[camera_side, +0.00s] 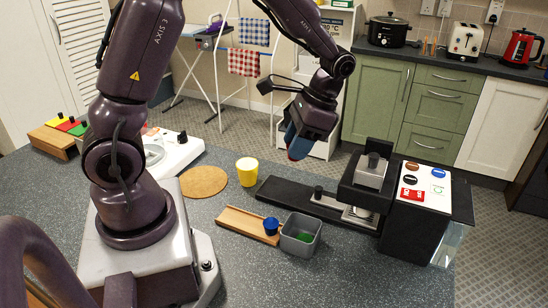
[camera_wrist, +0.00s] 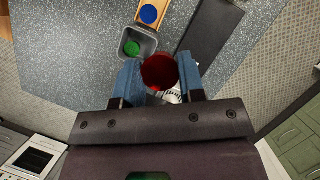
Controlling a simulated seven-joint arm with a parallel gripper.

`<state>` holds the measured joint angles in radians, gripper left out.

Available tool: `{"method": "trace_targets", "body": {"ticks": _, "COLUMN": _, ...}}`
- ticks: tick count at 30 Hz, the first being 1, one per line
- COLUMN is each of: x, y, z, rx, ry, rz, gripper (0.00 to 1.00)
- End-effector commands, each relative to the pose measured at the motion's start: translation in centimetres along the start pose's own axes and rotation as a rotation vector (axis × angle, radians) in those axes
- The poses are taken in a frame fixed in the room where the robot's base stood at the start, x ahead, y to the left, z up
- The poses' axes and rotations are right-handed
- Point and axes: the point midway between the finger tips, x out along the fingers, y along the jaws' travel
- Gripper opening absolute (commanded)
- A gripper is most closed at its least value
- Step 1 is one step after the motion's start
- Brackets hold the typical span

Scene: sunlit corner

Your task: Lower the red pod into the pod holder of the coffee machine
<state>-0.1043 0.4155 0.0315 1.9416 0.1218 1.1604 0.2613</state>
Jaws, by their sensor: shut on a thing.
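My gripper (camera_side: 296,146) has blue fingers and is shut on the red pod (camera_wrist: 158,72), high above the counter. In the side view only a little of the red pod shows between the fingertips. The black and silver coffee machine (camera_side: 368,180) stands at the right, below and to the right of my gripper. A silver part that looks like the pod holder (camera_side: 358,215) sits low at the machine's front, its inside not visible. In the wrist view a pale metallic part (camera_wrist: 172,96) shows just past the pod, mostly hidden by the pod and fingers.
A grey bin (camera_side: 313,245) holds a green pod (camera_side: 304,237). Beside it a wooden tray (camera_side: 240,222) carries a blue pod (camera_side: 271,226). A yellow cup (camera_side: 246,171) and a round cork mat (camera_side: 204,182) lie further left. A black base strip (camera_side: 283,193) runs left from the machine.

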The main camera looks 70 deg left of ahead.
Motion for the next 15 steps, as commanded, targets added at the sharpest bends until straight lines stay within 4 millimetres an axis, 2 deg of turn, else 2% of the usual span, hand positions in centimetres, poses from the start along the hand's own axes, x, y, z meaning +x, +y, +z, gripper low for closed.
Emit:
{"method": "trace_targets", "body": {"ticks": 6, "x": -3.5, "y": 0.1, "z": -2.8, "rx": 0.001, "ry": 0.002, "rz": -0.002, "gripper": 0.15}}
{"method": "trace_targets", "body": {"ticks": 15, "x": -7.4, "y": 0.4, "z": -7.3, "rx": 0.002, "ry": 0.001, "rz": 0.000, "gripper": 0.15}}
